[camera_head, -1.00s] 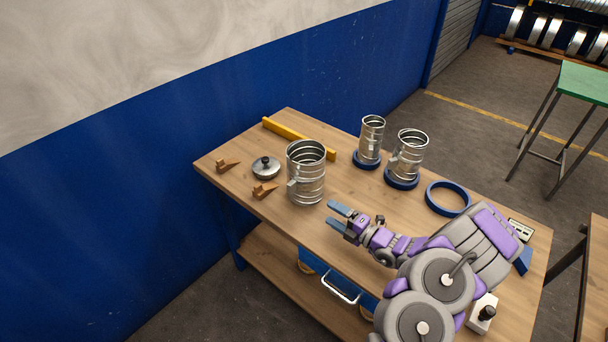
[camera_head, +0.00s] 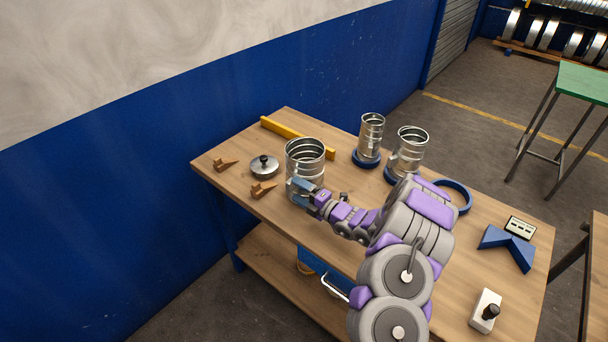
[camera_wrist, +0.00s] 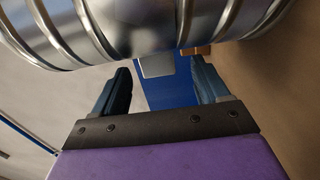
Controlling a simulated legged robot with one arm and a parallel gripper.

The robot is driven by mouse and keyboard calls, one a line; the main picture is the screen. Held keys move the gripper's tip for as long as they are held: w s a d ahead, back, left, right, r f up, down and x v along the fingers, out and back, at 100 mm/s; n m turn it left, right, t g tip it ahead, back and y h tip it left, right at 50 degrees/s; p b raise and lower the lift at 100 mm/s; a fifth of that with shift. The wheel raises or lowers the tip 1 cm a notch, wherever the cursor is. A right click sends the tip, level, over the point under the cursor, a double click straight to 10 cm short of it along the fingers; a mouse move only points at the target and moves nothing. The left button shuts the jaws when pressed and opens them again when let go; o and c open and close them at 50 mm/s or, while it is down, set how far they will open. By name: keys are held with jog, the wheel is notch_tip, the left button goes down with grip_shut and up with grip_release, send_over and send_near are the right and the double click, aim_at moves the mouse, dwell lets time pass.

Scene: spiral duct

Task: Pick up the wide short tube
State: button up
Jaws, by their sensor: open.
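The wide short tube (camera_head: 305,157) is a ribbed silver metal cylinder standing upright on the wooden workbench, left of two narrower tubes. In the wrist view its ribbed wall (camera_wrist: 150,25) fills the top. My gripper (camera_head: 301,190) is at the tube's lower front side, with its blue fingers apart. In the wrist view the open fingers (camera_wrist: 160,72) point forward below the tube wall, and a small grey tab (camera_wrist: 157,66) shows between them. Whether the fingers touch the tab or wall cannot be told. The lower front of the tube is partly hidden by my gripper.
A silver lid (camera_head: 264,166) and wooden wedges (camera_head: 263,190) lie left of the tube. A yellow bar (camera_head: 285,130) lies behind. Two tubes (camera_head: 370,135) (camera_head: 408,150) stand on blue rings to the right. A blue ring (camera_head: 458,195) and blue V-block (camera_head: 508,246) lie further right.

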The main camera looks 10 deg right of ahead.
aim_at(292, 187)
jog(key=shift+b+x, duration=0.3)
jog(key=shift+x, duration=1.7)
jog(key=shift+s+a+r, duration=0.1)
jog(key=shift+c, duration=0.4)
jog(key=c, duration=1.3)
